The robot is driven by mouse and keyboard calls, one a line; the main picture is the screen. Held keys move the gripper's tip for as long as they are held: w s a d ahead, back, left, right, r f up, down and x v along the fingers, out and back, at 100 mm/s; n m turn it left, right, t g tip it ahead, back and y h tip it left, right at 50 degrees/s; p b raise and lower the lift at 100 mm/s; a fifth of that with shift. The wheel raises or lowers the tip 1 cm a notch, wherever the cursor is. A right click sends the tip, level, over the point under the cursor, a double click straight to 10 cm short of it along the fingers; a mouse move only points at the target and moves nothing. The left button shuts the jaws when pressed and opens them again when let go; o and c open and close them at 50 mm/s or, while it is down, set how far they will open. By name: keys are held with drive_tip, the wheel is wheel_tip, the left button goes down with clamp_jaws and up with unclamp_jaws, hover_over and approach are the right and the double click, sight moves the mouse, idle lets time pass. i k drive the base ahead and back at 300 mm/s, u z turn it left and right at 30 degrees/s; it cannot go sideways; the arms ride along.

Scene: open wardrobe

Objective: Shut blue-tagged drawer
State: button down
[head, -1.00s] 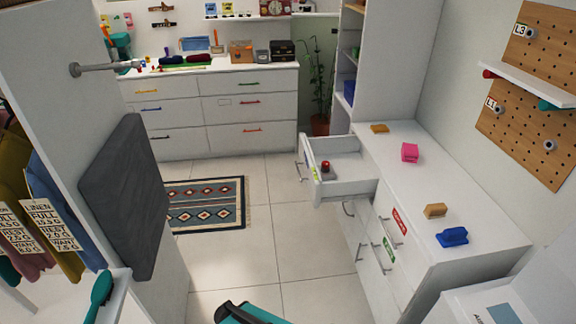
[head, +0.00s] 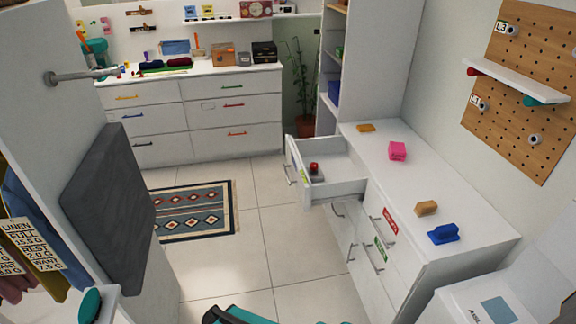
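One drawer (head: 334,188) of the white right-hand cabinet (head: 458,226) stands pulled out to the left, over the floor. Two lower drawer fronts carry a red tag (head: 391,218) and a green tag (head: 381,250), and both look shut.
The cabinet top holds a pink block (head: 397,151), a tan block (head: 426,208) and a blue thing (head: 443,234). A dark grey panel (head: 110,215) stands at left. A teal and black thing (head: 240,315) is cut off below. Tiled floor (head: 258,255) lies clear between.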

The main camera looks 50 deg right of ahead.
sight(340, 175)
drive_tip(key=i, duration=0.9)
drive_tip(key=u, duration=0.05)
